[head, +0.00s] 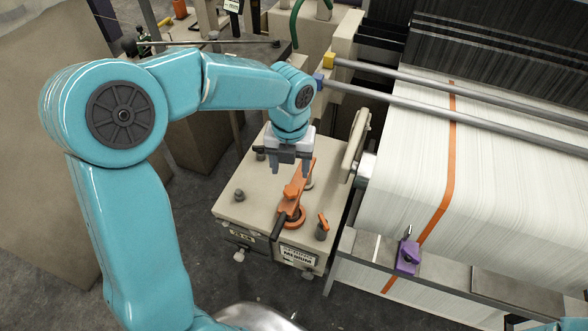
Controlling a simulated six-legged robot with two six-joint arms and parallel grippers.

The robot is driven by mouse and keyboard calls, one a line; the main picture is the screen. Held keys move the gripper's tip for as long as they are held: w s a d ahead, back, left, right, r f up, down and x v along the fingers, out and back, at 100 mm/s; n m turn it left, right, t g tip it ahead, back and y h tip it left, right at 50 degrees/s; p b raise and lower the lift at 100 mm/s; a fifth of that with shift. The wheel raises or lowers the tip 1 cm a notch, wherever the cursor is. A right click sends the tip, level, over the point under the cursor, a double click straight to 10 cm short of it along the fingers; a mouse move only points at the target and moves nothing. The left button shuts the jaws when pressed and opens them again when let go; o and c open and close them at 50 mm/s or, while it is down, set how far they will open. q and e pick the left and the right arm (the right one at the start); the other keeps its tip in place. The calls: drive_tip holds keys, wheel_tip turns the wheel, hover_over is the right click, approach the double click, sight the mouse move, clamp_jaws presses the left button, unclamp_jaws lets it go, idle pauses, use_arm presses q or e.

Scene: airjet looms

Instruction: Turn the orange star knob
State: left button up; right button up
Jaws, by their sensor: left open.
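My left gripper (288,166) is open above the beige machine box, jaws pointing down, with nothing seen between them. Just below and in front of it on the box top is an orange fitting (293,193), with a raised knob-like part, an orange ring at its base and a dark handle. Its far end is close to the gripper, and I cannot tell whether they touch. A smaller orange piece (323,220) sits by a dark knob near the box's front right corner. No star outline is clear on either orange part. My right gripper is out of view.
The beige box (245,214) has dark knobs on top and a "MEDIUM" label in front. To the right are the loom's white warp sheet (410,190) with an orange stripe, grey rods (450,104) and a purple clamp (408,256). Bare floor lies left of the box.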

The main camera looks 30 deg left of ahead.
sight(292, 190)
use_arm(q)
drive_tip(key=f+b, duration=0.4)
drive_tip(key=f, duration=0.1)
drive_tip(key=f+b, duration=0.2)
drive_tip(key=shift+s+d+f+b, duration=0.1)
drive_tip(key=shift+s+f+b, duration=0.15)
drive_tip(key=shift+f+b, duration=0.05)
drive_tip(key=shift+d, duration=0.15)
drive_tip(key=shift+w, duration=0.3)
drive_tip(key=c, duration=0.8)
drive_tip(key=shift+o, duration=0.2)
